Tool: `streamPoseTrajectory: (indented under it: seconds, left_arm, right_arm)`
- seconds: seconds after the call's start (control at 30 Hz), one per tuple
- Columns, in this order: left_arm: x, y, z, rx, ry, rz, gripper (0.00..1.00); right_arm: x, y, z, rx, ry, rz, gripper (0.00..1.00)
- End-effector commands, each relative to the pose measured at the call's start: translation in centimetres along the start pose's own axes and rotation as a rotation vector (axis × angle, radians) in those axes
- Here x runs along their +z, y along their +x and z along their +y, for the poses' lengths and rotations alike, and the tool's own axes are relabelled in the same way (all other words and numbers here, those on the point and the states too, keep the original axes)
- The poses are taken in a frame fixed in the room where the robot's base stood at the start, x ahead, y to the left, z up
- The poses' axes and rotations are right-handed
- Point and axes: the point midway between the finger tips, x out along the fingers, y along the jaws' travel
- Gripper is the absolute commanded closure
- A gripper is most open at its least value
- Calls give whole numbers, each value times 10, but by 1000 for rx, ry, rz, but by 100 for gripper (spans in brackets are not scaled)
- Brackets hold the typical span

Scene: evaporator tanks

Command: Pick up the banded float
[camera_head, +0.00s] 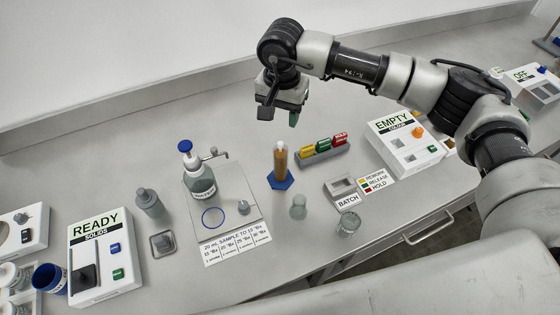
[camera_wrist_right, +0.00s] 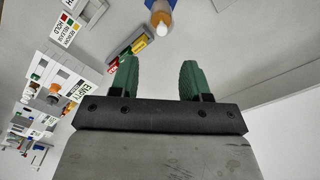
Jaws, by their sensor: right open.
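An amber-filled cylinder (camera_head: 281,163) stands upright on a blue hexagonal base (camera_head: 281,181). A white tip (camera_head: 280,145) sticks up from its top and may be the float; no bands can be made out, and the rest of it is hidden. The white tip also shows in the right wrist view (camera_wrist_right: 161,29), beyond the fingers and roughly between them. My right gripper (camera_head: 279,114) is open and empty, above and behind the cylinder, apart from it. Its green fingers (camera_wrist_right: 159,76) are spread in the wrist view. My left gripper is not in view.
A rack of coloured blocks (camera_head: 322,153) stands just right of the cylinder. A water bottle (camera_head: 199,183) stands on a sheet to the left. A small clear flask (camera_head: 298,207) and a glass beaker (camera_head: 347,225) stand in front. The EMPTY box (camera_head: 405,145) is further right.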

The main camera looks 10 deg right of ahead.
Motion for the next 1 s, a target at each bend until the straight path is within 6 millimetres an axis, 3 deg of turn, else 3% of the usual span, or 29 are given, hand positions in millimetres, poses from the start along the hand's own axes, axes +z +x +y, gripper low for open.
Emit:
streamPoseTrajectory:
  seconds: [0.13,0.43,0.7,1.0]
  left_arm:
    - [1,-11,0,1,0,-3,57]
    - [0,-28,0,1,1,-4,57]
    - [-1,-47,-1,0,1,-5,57]
    - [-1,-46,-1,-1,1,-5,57]
  right_arm:
    - [1,21,0,1,-1,-4,53]
    - [4,44,-1,-1,0,-7,53]
    - [5,80,-2,-3,1,-5,53]
    - [5,86,-2,-5,0,-4,55]
